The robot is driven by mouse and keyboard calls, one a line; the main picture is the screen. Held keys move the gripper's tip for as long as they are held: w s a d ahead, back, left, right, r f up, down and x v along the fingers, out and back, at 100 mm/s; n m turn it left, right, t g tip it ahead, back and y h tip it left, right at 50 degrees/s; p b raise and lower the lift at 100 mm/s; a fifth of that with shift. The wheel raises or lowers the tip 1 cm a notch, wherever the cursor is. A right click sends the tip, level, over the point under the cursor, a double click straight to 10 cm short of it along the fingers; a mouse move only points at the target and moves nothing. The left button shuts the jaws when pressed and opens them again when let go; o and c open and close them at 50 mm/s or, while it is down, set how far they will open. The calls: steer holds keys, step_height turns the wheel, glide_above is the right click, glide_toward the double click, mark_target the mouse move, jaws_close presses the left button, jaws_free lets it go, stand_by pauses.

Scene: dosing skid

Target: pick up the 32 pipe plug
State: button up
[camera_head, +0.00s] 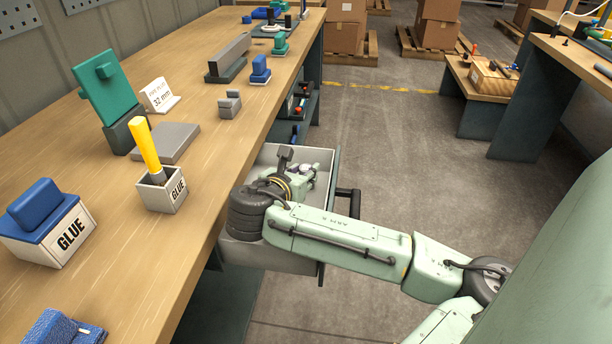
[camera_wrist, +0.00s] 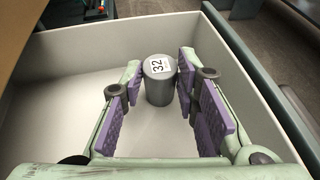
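The 32 pipe plug (camera_wrist: 158,84) is a grey cylinder with a white label reading 32 on top. In the wrist view it stands upright in an open light-coloured drawer (camera_wrist: 60,110). My gripper (camera_wrist: 159,88) is open, with one purple-padded finger on each side of the plug. The right finger looks close to the plug; I cannot tell whether it touches. In the head view the drawer (camera_head: 258,262) is pulled out from under the workbench, and my arm reaches into it. My arm hides the plug there.
The drawer walls surround my gripper closely. The wooden workbench (camera_head: 110,270) is above and left of the drawer.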

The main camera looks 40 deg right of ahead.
steer(key=c, duration=0.5)
steer(key=shift+r, duration=0.1)
